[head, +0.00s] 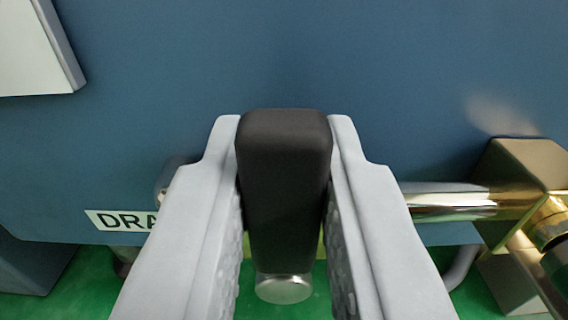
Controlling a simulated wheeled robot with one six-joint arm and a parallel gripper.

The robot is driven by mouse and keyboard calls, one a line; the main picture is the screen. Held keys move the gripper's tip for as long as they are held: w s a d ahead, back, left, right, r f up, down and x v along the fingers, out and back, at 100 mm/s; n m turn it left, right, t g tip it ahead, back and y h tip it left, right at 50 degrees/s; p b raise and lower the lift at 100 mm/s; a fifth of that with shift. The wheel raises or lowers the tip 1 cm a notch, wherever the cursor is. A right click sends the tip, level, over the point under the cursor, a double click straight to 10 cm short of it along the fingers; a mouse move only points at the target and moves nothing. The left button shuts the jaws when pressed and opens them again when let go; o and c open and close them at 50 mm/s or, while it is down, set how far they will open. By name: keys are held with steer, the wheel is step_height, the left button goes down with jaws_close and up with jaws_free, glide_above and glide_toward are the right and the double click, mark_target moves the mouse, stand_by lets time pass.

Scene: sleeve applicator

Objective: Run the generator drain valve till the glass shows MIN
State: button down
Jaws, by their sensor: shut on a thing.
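My gripper (284,160) is shut on a black valve handle (286,150), with one pale grey finger pressed on each side. The handle points toward the camera, and a round metal piece (284,288) shows below it. A white label (122,220) reading "DRA", its rest hidden by the left finger, is on the blue panel to the left. A shiny metal pipe (455,203) runs to the right from behind the gripper. The valve body is mostly hidden behind the fingers. I do not see the glass or its MIN mark.
A blue panel (280,60) fills the background. A brass block with fittings (525,180) stands close on the right. A pale box (35,50) is at the upper left. Green floor (85,275) shows below.

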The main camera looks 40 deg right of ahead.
stand_by(0.4)
steer(key=c, duration=1.3)
jaws_free()
steer(key=shift+a, duration=0.1)
steer(key=v, duration=1.7)
steer(key=shift+s+a, duration=0.1)
steer(key=shift+s, duration=0.05)
steer(key=shift+r, duration=0.1)
